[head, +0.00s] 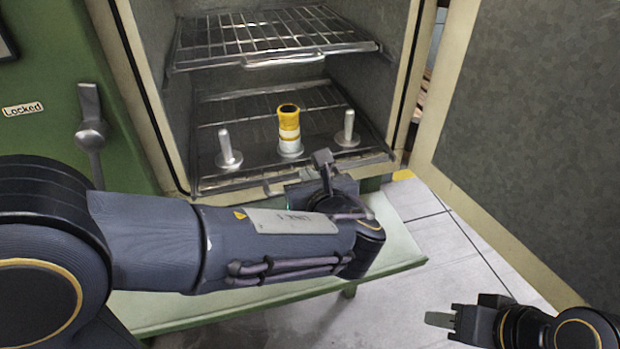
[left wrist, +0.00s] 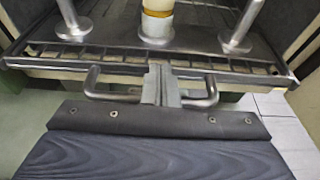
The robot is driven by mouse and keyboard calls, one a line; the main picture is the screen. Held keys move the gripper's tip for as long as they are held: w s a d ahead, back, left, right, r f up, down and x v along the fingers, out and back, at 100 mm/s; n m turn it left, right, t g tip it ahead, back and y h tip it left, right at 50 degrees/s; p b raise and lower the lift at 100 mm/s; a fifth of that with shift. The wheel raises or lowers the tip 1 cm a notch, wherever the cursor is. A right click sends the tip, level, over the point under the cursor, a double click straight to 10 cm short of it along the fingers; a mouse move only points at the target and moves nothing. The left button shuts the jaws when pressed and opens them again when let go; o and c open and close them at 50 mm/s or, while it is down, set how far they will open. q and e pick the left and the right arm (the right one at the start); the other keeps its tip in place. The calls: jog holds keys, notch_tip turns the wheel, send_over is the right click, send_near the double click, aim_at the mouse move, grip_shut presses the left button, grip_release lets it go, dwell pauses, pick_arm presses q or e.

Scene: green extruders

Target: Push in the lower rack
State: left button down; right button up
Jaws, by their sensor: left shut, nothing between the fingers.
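The lower rack (head: 232,183) is a wire shelf low in the open green cabinet, its front edge at the doorway. It bears two metal posts (head: 230,158) with round bases and a yellow-and-white cylinder (head: 289,130) between them. In the left wrist view the rack's front rail (left wrist: 60,63) has a bent metal handle (left wrist: 95,88). My left gripper (head: 322,158) is shut and empty at the middle of that front edge. Its fingers (left wrist: 160,85) cover the handle's middle; contact is unclear. My right gripper (head: 446,318) is at the lower right, away from the rack; its jaw opening is unclear.
An upper wire rack (head: 270,48) sits above the lower one. The cabinet door (head: 520,130) stands open on the right. A green bench or ledge (head: 180,312) runs below the opening. Tiled floor (head: 440,240) lies clear between it and the door.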

aim_at(295, 139)
pick_arm(q)
jog(key=w+a, duration=0.1)
jog(key=w, duration=0.3)
jog(key=w+a+p, duration=0.1)
jog(key=w, duration=0.3)
jog(key=w+a, duration=0.2)
jog(key=w, duration=0.2)
jog(key=shift+w+a+p, duration=0.1)
jog(key=shift+w+p, duration=0.2)
jog(key=shift+w, duration=0.05)
jog(key=shift+r, duration=0.2)
